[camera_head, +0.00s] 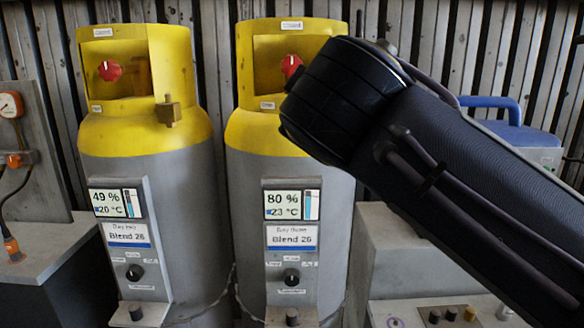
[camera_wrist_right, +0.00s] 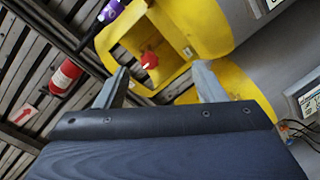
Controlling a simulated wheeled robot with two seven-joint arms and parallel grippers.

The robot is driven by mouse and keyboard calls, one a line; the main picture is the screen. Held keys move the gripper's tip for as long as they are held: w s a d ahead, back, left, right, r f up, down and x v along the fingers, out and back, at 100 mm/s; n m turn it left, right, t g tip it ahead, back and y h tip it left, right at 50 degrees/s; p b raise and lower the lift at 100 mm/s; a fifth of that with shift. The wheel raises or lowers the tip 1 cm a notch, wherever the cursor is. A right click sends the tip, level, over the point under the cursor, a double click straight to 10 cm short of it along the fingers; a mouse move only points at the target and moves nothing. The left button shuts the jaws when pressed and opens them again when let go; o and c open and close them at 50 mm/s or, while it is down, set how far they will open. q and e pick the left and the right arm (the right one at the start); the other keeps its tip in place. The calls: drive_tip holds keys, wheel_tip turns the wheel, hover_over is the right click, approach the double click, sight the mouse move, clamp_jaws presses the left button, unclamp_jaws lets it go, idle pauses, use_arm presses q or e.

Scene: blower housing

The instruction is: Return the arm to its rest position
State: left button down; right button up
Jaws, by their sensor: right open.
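My right arm (camera_head: 450,165) comes in from the right in the head view. Its dark, rounded joint (camera_head: 340,100) is raised in front of the right cylinder (camera_head: 290,200) and covers part of its yellow collar. My right gripper is not visible in the head view. In the right wrist view the two grey fingers of my right gripper (camera_wrist_right: 163,78) are apart, with nothing between them. Beyond the fingers is a yellow cylinder collar with a red knob (camera_wrist_right: 149,60); I cannot tell whether the fingers touch it. My left arm and gripper are not in view.
A left cylinder (camera_head: 150,190) stands beside the right one, both with display panels. A gauge panel (camera_head: 30,150) is at far left. A blue-handled case (camera_head: 515,130) and a control box (camera_head: 440,312) are behind and below my right arm. A fire extinguisher (camera_wrist_right: 65,78) shows in the wrist view.

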drive_tip(key=s+d+f+m+g, duration=0.2)
drive_tip(key=d+f+g, duration=0.1)
drive_tip(key=d+f, duration=0.65)
drive_tip(key=s+d+f+m+g, duration=0.1)
drive_tip(key=d+f+m+g, duration=0.15)
drive_tip(key=d+f, duration=0.7)
drive_tip(key=s+a+f+m+g+y, duration=0.1)
drive_tip(key=s+f+m+g+y, duration=0.2)
drive_tip(key=s+f, duration=0.75)
drive_tip(key=s+f+m+g+y, duration=0.15)
drive_tip(key=s+f+m, duration=0.25)
drive_tip(key=s+f, duration=0.7)
wheel_tip(320, 180, up, 14)
drive_tip(key=w+a+g+p, duration=0.1)
drive_tip(key=p, duration=1.7)
drive_tip(key=shift+w+m+h, duration=0.35)
drive_tip(key=shift+w, duration=0.05)
drive_tip(key=shift+r, duration=0.1)
